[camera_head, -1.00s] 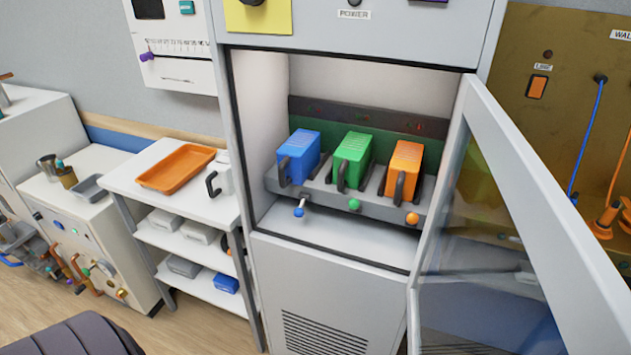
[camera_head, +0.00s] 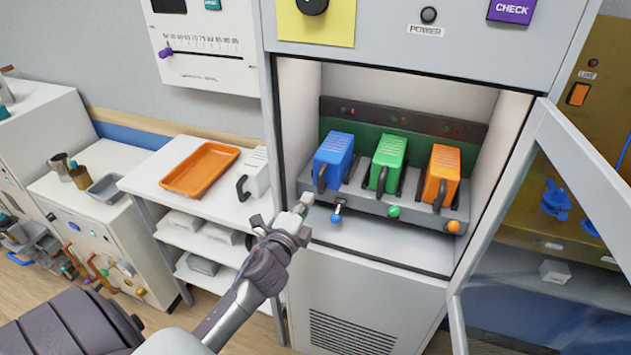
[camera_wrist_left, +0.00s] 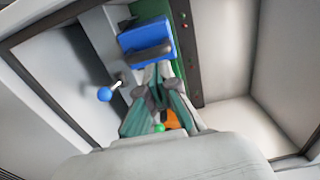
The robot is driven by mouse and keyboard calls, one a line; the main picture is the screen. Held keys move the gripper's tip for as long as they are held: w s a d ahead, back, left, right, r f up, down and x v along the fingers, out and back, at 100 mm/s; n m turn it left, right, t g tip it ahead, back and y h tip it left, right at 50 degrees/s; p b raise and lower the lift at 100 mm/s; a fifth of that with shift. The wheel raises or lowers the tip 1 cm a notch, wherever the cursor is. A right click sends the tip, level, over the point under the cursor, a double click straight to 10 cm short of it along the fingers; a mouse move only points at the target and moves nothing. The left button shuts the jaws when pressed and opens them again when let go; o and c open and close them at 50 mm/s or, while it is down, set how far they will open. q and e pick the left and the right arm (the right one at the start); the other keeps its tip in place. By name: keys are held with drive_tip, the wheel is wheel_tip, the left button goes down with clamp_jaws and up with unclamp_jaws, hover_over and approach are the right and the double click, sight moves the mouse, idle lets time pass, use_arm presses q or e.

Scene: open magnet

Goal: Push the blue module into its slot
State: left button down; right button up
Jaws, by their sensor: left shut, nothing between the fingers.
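The blue module (camera_head: 334,158) stands at the left end of the grey slotted rack (camera_head: 372,204) inside the open cabinet, with a dark handle on its front. A blue-knobbed lever (camera_head: 336,216) is on the rack front below it. My left gripper (camera_head: 304,203) is shut and empty at the cabinet opening, left of the lever and apart from the module. In the left wrist view the blue module (camera_wrist_left: 147,40) is just beyond the closed fingers (camera_wrist_left: 152,75). The blue knob (camera_wrist_left: 104,94) is to their left. How deep the module sits is unclear. My right gripper is not in view.
The green module (camera_head: 389,162) and orange module (camera_head: 441,174) stand to the right in the rack, each with a knob below. The glass door (camera_head: 575,215) stands open on the right. An orange tray (camera_head: 200,169) and a white module (camera_head: 257,172) are on the side shelf.

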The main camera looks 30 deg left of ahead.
sight(319, 180)
use_arm(q)
drive_tip(key=p+x, duration=0.1)
drive_tip(key=x, duration=0.3)
drive_tip(key=shift+w+r, duration=0.15)
drive_tip(key=shift+w, duration=0.25)
drive_tip(key=shift+x, duration=0.8)
drive_tip(key=shift+s+a, duration=0.1)
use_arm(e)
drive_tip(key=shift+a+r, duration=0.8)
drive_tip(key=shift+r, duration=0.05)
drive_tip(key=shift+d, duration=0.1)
use_arm(q)
drive_tip(key=x, duration=0.3)
drive_tip(key=shift+w+a+b, duration=0.1)
drive_tip(key=shift+w+b, duration=0.15)
drive_tip(key=shift+b, duration=0.05)
drive_tip(key=shift+s, duration=0.1)
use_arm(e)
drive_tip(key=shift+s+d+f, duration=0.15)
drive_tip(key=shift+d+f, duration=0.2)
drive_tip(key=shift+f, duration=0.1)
use_arm(q)
drive_tip(key=shift+f, duration=0.2)
